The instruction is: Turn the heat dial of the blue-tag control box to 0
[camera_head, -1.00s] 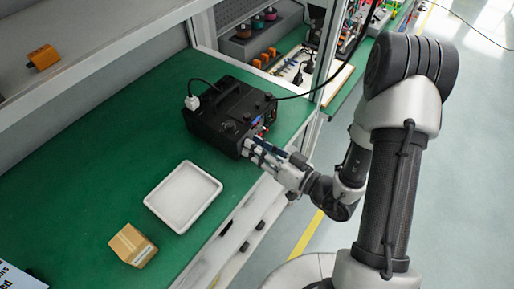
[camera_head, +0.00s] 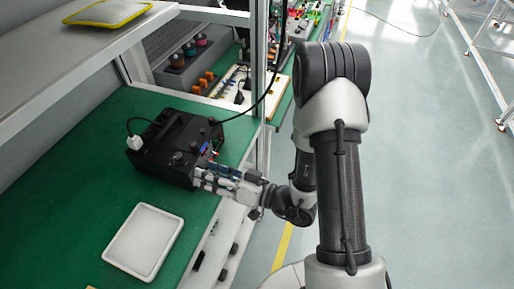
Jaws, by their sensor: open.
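A black control box (camera_head: 165,150) stands on the green bench top, with a small blue patch (camera_head: 204,147) near its right front side. A round dark knob (camera_head: 177,157) shows on its top; I cannot read any dial marks. My gripper (camera_head: 203,177) is open at the front right side of the box, very close to it. Whether the fingers touch the box or a dial there, I cannot tell; the fingers hide part of that face.
A white tray (camera_head: 143,240) lies on the green bench (camera_head: 75,210) nearer to me. A yellow-rimmed tray (camera_head: 108,11) lies on the upper shelf. A frame post (camera_head: 259,80) stands behind the box, and black cables run from the box.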

